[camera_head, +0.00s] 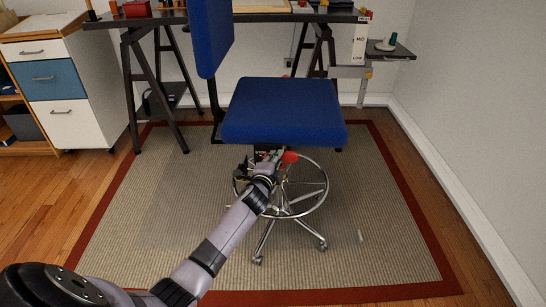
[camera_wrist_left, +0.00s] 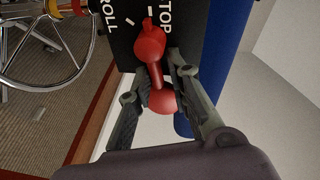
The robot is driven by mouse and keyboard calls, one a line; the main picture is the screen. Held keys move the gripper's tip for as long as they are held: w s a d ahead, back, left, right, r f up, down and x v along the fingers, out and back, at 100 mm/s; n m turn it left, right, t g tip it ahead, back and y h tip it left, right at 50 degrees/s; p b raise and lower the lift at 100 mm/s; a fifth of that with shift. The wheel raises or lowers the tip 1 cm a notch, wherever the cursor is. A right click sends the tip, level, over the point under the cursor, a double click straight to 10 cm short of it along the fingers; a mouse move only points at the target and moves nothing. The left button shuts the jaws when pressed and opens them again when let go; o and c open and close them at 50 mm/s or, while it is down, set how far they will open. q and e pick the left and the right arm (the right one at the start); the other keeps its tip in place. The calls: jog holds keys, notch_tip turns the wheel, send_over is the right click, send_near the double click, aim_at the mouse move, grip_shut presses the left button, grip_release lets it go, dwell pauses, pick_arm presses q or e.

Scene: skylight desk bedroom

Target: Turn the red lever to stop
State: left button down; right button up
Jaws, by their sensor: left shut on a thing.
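The red lever (camera_wrist_left: 155,72) has a round hub at one end and a ball knob at the other, on a black plate (camera_wrist_left: 125,38) with white lettering. "ROLL" shows at the plate's left and "TOP" at its right, with the rest cut off or hidden. My left gripper (camera_wrist_left: 158,82) is shut on the lever, its fingers on both sides of the shaft near the knob. In the head view my left gripper (camera_head: 268,170) is under the blue seat (camera_head: 285,110), and a red part (camera_head: 290,157) shows beside it. My right gripper is not in view.
The chair has a blue backrest (camera_head: 208,38), a chrome foot ring (camera_head: 322,198) and wheeled legs on a red-edged rug (camera_head: 130,240). A black desk (camera_head: 250,18) on trestles stands behind. A white drawer cabinet (camera_head: 75,125) is at left, a wall at right. Rug around the chair is mostly clear.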

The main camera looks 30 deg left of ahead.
pick_arm(q)
jog(key=shift+w+d+m+p, duration=0.1)
jog(key=shift+w+m+p, duration=0.15)
jog(key=shift+m, duration=0.75)
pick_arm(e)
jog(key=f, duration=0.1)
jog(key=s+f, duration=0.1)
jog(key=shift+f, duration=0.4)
pick_arm(q)
jog(key=shift+s+f+g, duration=0.1)
jog(key=shift+g, duration=0.2)
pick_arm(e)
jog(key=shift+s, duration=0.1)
pick_arm(q)
jog(key=c, duration=1.1)
grip_release()
jog(key=shift+f, duration=0.25)
jog(key=shift+o, duration=0.2)
jog(key=shift+s, duration=0.1)
jog(key=v, duration=1.1)
jog(key=shift+s+d, duration=0.2)
jog(key=shift+s, duration=0.2)
